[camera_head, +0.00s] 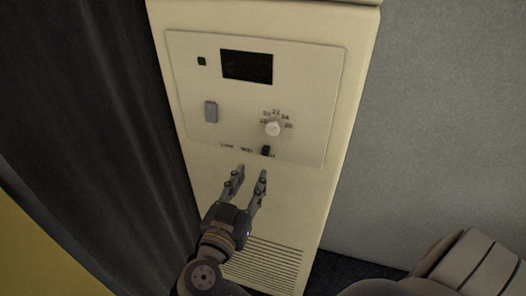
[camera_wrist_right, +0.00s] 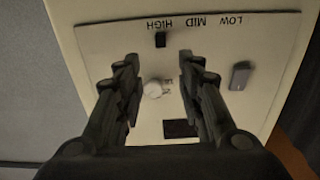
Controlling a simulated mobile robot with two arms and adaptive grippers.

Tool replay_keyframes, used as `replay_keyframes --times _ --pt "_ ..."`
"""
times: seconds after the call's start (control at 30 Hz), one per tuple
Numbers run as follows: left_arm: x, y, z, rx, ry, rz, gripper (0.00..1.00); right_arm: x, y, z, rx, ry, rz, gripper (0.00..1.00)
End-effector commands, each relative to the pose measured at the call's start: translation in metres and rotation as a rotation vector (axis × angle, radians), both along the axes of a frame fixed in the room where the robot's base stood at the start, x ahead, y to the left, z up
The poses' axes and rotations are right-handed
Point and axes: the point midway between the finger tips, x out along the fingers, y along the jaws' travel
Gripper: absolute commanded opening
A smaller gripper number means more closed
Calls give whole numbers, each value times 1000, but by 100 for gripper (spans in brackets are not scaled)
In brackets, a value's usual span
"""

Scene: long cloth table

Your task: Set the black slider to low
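The black slider (camera_head: 266,151) sits low on the cream control panel (camera_head: 310,100), at the right end of its row of labels, by HIGH. LOW is at the left end and MID between. In the right wrist view the panel is upside down, and the slider (camera_wrist_right: 160,40) is under the word HIGH. My right gripper (camera_head: 252,172) is open and empty, its two fingers apart just below the slider in the head view. In the wrist view the fingertips (camera_wrist_right: 158,57) are to either side of the slider's line, with no visible contact. My left gripper is not in view.
Above the slider is a round white knob (camera_head: 272,129) with numbers around it. A grey switch (camera_head: 211,111) is to its left, and a dark display (camera_head: 246,66) is above. A dark curtain (camera_head: 90,110) hangs left of the cabinet. A vent grille (camera_head: 265,262) is below.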

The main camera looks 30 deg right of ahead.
Motion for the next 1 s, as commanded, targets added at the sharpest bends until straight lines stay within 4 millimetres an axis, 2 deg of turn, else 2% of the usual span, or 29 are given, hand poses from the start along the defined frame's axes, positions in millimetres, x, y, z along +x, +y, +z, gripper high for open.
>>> replay_keyframes --times 0.3,0.5,0.7,0.97,1.0 --pt "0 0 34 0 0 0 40 35 -44 6 -7 5 2 35" --pt "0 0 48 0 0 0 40 55 -69 3 -6 6 3 35" --pt "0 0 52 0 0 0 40 63 -79 0 -3 7 3 35" --pt "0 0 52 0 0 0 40 63 -80 -2 -2 6 3 35" --pt "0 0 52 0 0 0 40 63 -80 -2 -2 6 3 28"
